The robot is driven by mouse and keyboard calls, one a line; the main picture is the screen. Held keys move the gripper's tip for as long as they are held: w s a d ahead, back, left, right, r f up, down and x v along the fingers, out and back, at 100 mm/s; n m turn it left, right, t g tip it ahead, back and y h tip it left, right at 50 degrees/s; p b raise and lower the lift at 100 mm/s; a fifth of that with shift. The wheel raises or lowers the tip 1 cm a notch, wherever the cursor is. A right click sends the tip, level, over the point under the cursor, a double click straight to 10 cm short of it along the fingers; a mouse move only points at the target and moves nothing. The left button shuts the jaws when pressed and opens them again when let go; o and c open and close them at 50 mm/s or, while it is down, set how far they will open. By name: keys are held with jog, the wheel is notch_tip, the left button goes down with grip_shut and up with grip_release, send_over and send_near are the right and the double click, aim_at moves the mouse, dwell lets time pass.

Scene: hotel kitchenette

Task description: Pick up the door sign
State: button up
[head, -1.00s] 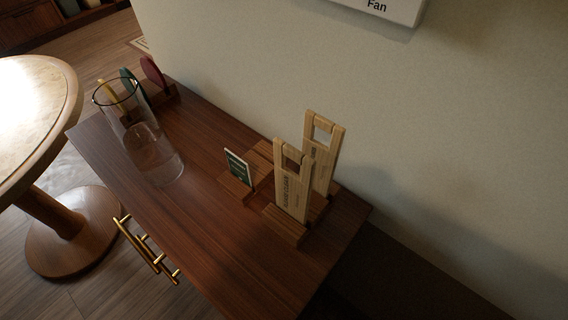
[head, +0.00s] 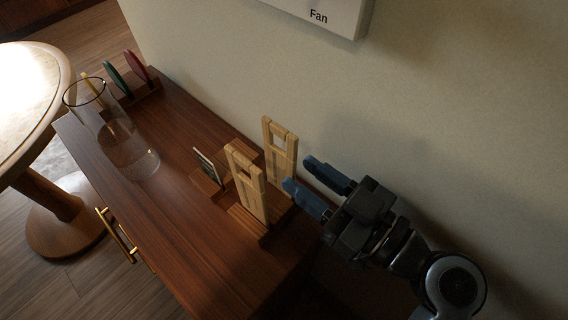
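Two pale wooden door signs with square cut-outs stand upright in wooden holders on the dark wood cabinet top (head: 175,215). The nearer door sign (head: 247,183) is in front, and the other door sign (head: 280,158) stands behind it, closer to the wall. I cannot tell which one is meant. My gripper (head: 298,174) has blue fingertips and comes in from the right. Its fingers are apart with nothing between them. The fingertips are just right of the rear sign in the picture; whether they touch it is unclear.
A small card (head: 205,165) stands in a wooden base left of the signs. A clear glass vase (head: 128,150) and a rack of coloured discs (head: 138,68) are farther left. The wall is close behind, with a "Fan" panel (head: 325,14) above. A round table (head: 30,100) is at left.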

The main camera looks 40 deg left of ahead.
aim_at(266, 151)
jog(key=a+p, duration=0.2)
jog(key=a, duration=0.4)
jog(key=shift+a+r, duration=0.15)
jog(key=shift+w+a, duration=0.1)
jog(key=shift+a, duration=0.45)
jog(key=shift+c, duration=0.3)
grip_shut()
